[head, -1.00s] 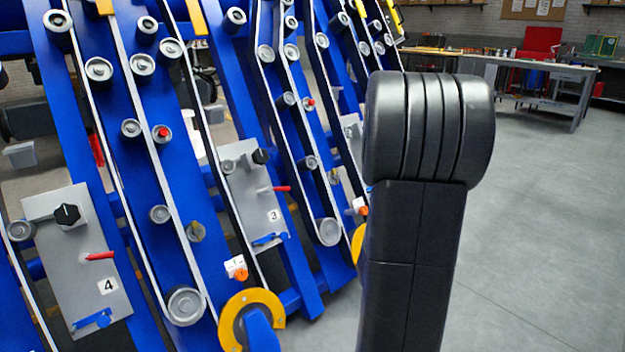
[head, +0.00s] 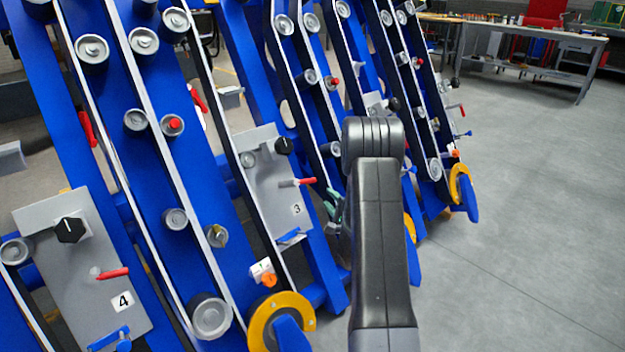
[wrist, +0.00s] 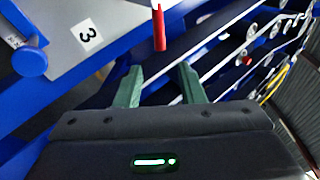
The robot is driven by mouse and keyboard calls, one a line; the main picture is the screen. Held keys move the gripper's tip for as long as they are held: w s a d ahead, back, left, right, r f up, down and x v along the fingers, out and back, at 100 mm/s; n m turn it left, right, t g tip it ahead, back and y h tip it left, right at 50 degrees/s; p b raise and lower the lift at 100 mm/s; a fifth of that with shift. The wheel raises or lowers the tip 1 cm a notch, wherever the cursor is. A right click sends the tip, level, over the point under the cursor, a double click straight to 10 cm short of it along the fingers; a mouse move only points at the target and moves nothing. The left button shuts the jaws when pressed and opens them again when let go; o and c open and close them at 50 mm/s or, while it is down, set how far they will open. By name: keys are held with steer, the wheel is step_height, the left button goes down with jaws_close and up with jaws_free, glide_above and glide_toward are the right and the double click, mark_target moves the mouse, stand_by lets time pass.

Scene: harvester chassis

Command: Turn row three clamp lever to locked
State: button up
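The row three panel (head: 262,200) is a grey plate marked 3. A red-handled lever (head: 306,181) sticks out from its right side, pointing right. A blue lever (head: 289,237) sits at its lower edge, and a black knob (head: 284,146) at its top. Which lever is the clamp is not labelled. My gripper (wrist: 160,70) has green fingers spread apart with nothing between them. In the wrist view the red lever (wrist: 159,28) lies just ahead of the gap, apart from the fingertips. The blue lever (wrist: 30,60) is to the left there. In the head view my arm partly hides the gripper.
A similar panel marked 4 (head: 85,270) stands at the left. Blue sloping frame beams with grey rollers surround the panels. A yellow ring with a blue arm (head: 280,320) juts out below panel 3. Open grey floor (head: 520,230) lies to the right.

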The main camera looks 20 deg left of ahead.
mark_target(312, 181)
steer(key=b+x, duration=0.2)
steer(key=x, duration=1)
steer(key=shift+w+a+b, duration=0.15)
steer(key=shift+a+b, duration=0.05)
steer(key=shift+b, duration=0.1)
steer(key=shift+c, duration=0.3)
jaws_close()
